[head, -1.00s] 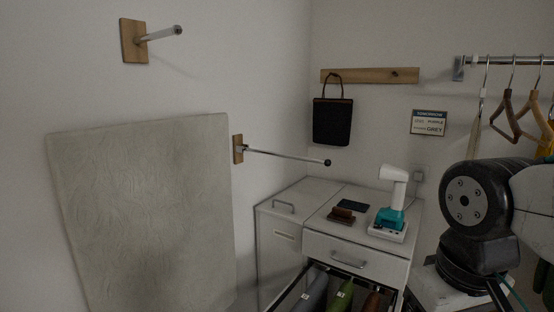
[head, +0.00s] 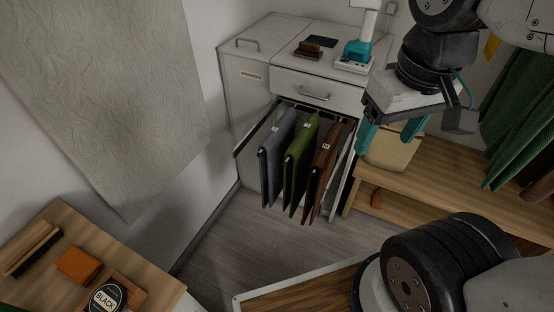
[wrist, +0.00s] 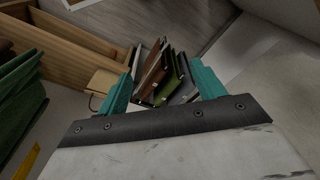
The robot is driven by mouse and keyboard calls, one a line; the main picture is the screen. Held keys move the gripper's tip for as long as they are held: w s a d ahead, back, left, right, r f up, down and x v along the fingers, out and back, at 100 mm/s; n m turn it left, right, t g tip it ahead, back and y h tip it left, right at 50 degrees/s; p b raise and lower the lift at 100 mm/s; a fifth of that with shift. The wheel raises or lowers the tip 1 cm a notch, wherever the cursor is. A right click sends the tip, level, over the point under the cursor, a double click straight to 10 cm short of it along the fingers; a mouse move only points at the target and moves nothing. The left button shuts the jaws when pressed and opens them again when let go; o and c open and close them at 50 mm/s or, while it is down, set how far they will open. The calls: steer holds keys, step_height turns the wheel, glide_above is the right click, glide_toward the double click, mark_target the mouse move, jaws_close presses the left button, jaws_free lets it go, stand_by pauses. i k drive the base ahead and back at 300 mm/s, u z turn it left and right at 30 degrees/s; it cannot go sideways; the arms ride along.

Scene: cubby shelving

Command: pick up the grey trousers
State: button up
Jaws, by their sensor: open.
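The grey trousers (head: 278,152) hang folded over a rail at the left of the pull-out rack (head: 247,138), beside green trousers (head: 300,158) and brown trousers (head: 322,165). Each has a small white tag on top. In the wrist view the order is reversed, with the grey trousers (wrist: 186,82) at the right of the group. My gripper (head: 390,135) has teal fingers, spread apart and empty. It is up and to the right of the rack in the head view, apart from the trousers. In the wrist view the trousers lie beyond and between the fingertips (wrist: 163,68).
A white cabinet (head: 318,88) stands behind the rack, with a teal-and-white device (head: 356,55) and a brown brush on top. A wooden bench (head: 440,185) is at the right, below hanging green clothes (head: 522,115). A wooden table (head: 60,230) with shoe-care items is at lower left.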

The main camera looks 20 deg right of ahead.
mark_target(276, 143)
steer(key=u, duration=0.05)
steer(key=k, duration=0.5)
steer(key=z, duration=1.05)
steer(key=i, duration=0.9)
steer(key=u, duration=2.4)
